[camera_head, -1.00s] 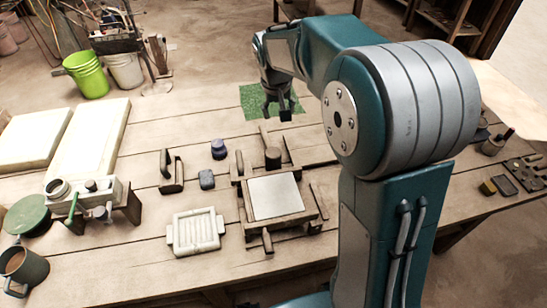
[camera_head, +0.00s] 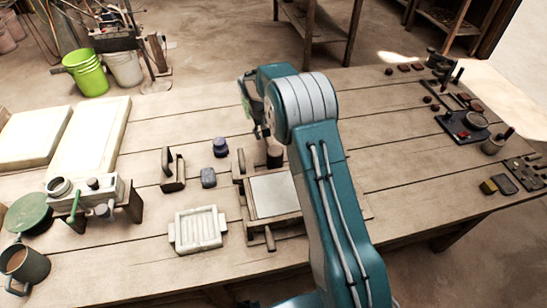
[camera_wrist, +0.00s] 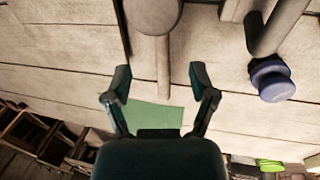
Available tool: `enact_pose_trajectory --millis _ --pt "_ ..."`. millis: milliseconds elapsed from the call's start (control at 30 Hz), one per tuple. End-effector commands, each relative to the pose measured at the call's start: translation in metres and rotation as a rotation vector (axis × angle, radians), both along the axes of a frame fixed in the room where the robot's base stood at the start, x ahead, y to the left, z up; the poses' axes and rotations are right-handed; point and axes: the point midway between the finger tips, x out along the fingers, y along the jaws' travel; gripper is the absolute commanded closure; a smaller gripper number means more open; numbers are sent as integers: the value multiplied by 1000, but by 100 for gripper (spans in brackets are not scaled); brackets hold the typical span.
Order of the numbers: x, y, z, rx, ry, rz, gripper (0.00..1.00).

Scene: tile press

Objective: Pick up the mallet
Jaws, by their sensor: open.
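The mallet has a dark round head (camera_head: 274,156) standing at the back of the tile press (camera_head: 272,196). In the wrist view the mallet's head (camera_wrist: 152,14) is at the top edge, and its pale handle (camera_wrist: 163,68) extends down from it. My gripper (camera_wrist: 161,80) is open and empty, its two fingers on either side of the handle as seen from above. Whether the fingers have reached handle height cannot be told.
A white ribbed tray (camera_head: 198,231) lies at the front. A green mat (camera_wrist: 155,114) lies beyond the handle.

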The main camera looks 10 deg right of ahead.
Motion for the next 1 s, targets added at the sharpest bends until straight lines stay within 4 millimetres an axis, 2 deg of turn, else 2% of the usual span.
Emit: enact_pose_trajectory --millis 200,467,700,967,1000 --pt "-1 -8 -35 0 5 -1 26" --pt "-1 -10 -59 0 3 -1 26" --pt "-3 -15 -95 0 4 -2 26" --pt "-2 -16 -100 0 1 -1 26" --pt "-2 -16 -100 0 1 -1 40"
